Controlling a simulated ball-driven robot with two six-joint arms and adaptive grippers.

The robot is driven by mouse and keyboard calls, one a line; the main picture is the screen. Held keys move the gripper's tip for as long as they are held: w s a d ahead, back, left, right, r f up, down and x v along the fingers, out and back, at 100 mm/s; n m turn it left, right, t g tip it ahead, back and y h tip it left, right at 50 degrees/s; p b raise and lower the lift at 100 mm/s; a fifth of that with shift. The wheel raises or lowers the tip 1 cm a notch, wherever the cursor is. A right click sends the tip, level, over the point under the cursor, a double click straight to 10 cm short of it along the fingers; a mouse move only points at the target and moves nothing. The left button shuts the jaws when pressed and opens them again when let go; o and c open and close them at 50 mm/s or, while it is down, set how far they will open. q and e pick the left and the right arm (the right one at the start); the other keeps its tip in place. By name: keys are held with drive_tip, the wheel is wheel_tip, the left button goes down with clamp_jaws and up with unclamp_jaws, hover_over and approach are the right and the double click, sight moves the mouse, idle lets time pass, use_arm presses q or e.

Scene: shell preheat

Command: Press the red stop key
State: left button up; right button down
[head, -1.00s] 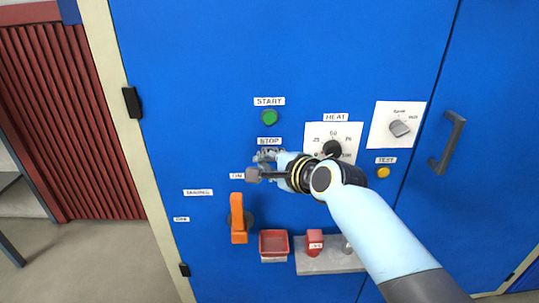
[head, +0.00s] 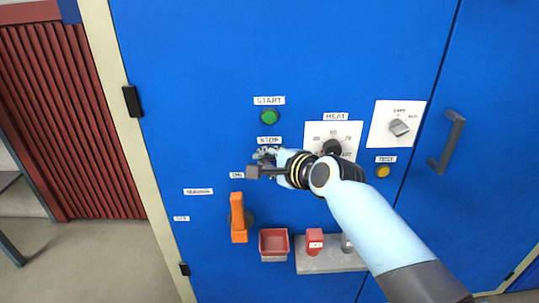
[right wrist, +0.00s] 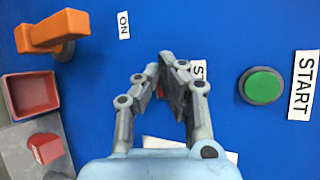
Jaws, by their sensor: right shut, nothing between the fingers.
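The red stop key (right wrist: 161,90) shows only as a small red sliver between my right gripper's fingers in the right wrist view. The fingers hide the rest. In the head view the key is hidden behind my right gripper (head: 263,160), just below the STOP label (head: 269,140). In the right wrist view the right gripper (right wrist: 163,68) is shut and empty, with its tips over the key's place. I cannot tell whether they touch it. My left gripper is not in view.
The green start button (head: 269,117) sits above on the blue cabinet door (head: 200,60). The heat dial (head: 332,148) is at the right. An orange handle (head: 238,218), a red bin (head: 274,242) and a grey shelf (head: 330,263) with a red block (head: 314,241) lie below.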

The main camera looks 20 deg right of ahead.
idle(0.4)
drive_tip(key=shift+s+a+p, duration=0.2)
drive_tip(key=shift+s+p, duration=0.4)
drive_tip(key=shift+s, duration=0.15)
drive_tip(key=s+p, duration=0.1)
drive_tip(key=s, duration=0.1)
drive_tip(key=s+a+p, duration=0.1)
drive_tip(key=s, duration=0.1)
drive_tip(key=shift+s+a, duration=0.2)
drive_tip(key=shift+s, duration=0.2)
drive_tip(key=shift+f, duration=0.1)
idle(0.4)
